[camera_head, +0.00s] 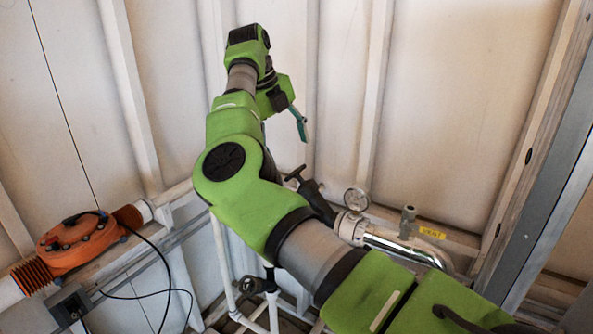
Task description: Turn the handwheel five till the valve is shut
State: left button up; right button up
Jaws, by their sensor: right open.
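My right arm reaches in from the lower right and crosses the middle of the view. Its gripper (299,122) is open and empty, in the air in front of the back wall, with a teal finger pointing down. Below it, a dark valve handle (295,174) shows just behind my arm, partly hidden. The gripper is apart from it. Another dark valve handle (250,285) sits on the white pipework lower down, left of my arm. I cannot read a number on either, so I cannot tell which is handwheel five. My left gripper is out of view.
A round pressure gauge (356,200) and a shiny metal pipe (405,249) stand right of my arm, beside a yellow label (432,233). An orange unit (80,243) with black cables is on the left. A grey metal post (545,215) borders the right side.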

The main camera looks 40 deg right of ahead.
aim_at(297, 171)
jog(key=p+x, duration=0.2)
jog(key=x, duration=0.6)
jog(key=shift+d+f, duration=0.15)
jog(key=shift+f, duration=0.2)
jog(key=c, duration=1.1)
